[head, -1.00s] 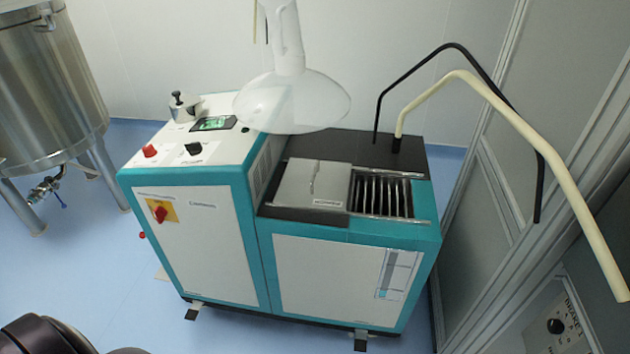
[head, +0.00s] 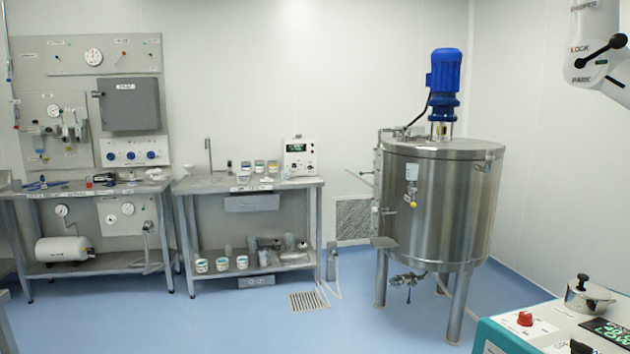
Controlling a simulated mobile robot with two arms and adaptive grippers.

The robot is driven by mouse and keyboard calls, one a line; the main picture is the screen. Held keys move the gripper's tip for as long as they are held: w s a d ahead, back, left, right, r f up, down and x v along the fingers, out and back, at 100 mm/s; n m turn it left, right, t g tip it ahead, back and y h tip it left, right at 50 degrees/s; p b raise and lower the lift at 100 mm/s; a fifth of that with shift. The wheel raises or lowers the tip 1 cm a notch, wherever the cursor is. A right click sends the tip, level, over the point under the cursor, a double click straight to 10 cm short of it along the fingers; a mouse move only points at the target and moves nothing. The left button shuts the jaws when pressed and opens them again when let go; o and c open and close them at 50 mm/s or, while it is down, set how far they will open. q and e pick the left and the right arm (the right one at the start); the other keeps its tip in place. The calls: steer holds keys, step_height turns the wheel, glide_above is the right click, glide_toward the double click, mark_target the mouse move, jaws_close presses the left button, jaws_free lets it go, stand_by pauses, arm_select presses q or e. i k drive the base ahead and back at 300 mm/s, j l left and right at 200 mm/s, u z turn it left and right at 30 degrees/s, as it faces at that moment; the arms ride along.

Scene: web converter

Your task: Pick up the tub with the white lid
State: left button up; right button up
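Several small tubs stand on the metal workbench (head: 215,186) across the room. On its top there is a row of tubs (head: 259,166) near the back, left of a white instrument. More small tubs (head: 222,264) stand along the front of its lower shelf. They are pale with coloured bands or lids. They are too small here to tell for sure which one has the white lid. Neither of my grippers shows in the head view.
A white instrument (head: 298,158) stands on the workbench. A panelled bench (head: 95,190) with gauges is at the left. A steel tank (head: 445,210) with a blue motor stands at the right. A teal-edged machine (head: 545,325) fills the lower right corner. The blue floor between is open.

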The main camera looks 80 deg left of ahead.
mark_target(243, 177)
steer(key=u, duration=3.25)
steer(key=i, duration=4.35)
steer(key=j+u, duration=0.05)
steer(key=j, duration=0.05)
